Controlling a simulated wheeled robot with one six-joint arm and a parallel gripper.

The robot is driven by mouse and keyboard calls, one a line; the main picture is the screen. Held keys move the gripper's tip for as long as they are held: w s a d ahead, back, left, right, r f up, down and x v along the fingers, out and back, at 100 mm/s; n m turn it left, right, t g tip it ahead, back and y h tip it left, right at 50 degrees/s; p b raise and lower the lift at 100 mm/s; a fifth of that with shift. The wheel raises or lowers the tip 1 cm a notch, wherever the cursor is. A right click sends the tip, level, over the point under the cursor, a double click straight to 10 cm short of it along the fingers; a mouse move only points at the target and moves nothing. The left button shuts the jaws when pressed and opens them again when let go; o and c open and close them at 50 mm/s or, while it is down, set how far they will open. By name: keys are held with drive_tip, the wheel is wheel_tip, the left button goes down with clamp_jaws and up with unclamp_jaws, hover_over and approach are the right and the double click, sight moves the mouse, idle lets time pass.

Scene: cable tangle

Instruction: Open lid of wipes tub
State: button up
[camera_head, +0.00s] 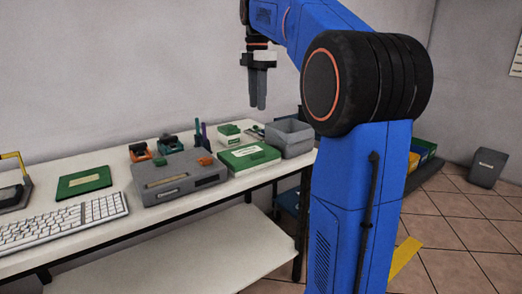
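My gripper (258,103) hangs from my blue arm above the back right of the white table, fingers pointing down. Its two grey fingers look close together, and I cannot tell whether there is a gap between them. It is well above the table items and touches none of them. No tub is clearly marked as wipes. A small white and green box (229,135) stands at the back of the table, below and left of my gripper; I cannot tell if it is the wipes tub or has a lid.
The white table (95,240) also holds a keyboard (62,222), a green-covered item (83,183), a grey device (178,180), a green box with a white label (249,157) and a grey bin (289,138).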

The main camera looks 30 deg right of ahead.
approach(249, 153)
drive_tip(key=s+f, duration=0.1)
drive_tip(key=f, duration=0.1)
drive_tip(key=s+f, duration=0.3)
drive_tip(key=f, duration=0.1)
drive_tip(key=shift+s+d+f, duration=0.2)
drive_tip(key=shift+s+d, duration=0.1)
drive_tip(key=shift+s, duration=0.1)
drive_tip(key=shift+c, duration=0.6)
clamp_jaws()
idle(0.6)
